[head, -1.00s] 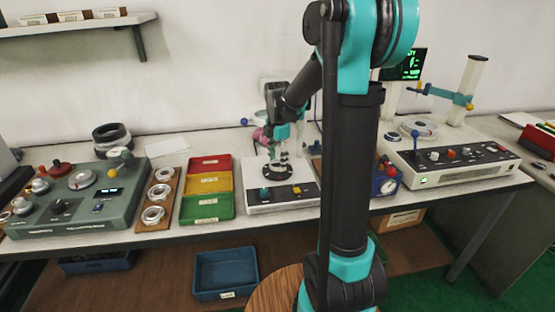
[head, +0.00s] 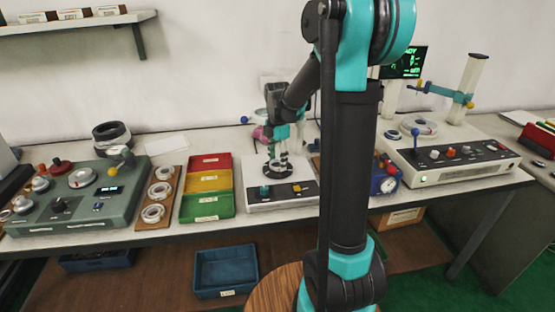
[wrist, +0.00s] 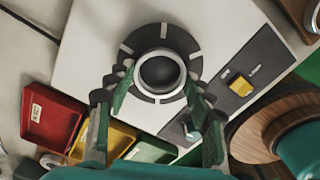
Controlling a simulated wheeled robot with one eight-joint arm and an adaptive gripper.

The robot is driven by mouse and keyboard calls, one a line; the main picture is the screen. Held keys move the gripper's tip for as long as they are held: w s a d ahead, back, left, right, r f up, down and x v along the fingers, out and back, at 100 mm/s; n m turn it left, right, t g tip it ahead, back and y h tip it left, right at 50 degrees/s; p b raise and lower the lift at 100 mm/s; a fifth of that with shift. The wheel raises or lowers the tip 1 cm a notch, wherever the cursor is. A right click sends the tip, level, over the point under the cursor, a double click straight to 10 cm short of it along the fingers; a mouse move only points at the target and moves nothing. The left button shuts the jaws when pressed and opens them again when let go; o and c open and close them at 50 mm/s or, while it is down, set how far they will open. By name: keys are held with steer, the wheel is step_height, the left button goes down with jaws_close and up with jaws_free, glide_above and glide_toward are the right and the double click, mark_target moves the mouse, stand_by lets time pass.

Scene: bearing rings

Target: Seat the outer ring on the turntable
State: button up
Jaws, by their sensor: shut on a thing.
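A pale, shiny ring (wrist: 161,51) with a dark middle shows between my fingers in the wrist view. My gripper (wrist: 160,80) is shut on it, with one green-padded finger on each side. Right beneath lies the turntable (wrist: 183,42), a dark disc with white radial marks on a white machine. The ring looks roughly centred over the disc; whether it touches the disc I cannot tell. In the head view my gripper (head: 277,158) points down over the turntable (head: 277,171), and the ring is too small there to make out clearly.
The white machine (head: 255,204) has a blue-green and a yellow control in front. Red, yellow and green bins (head: 206,208) stand at its left, then a wooden board (head: 171,218) with several rings. A blue gauge (head: 386,184) and a large instrument (head: 470,171) stand at the right.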

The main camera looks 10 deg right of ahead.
stand_by(0.4)
steer(key=o, duration=1.3)
step_height(320, 180, up, 12)
stand_by(0.4)
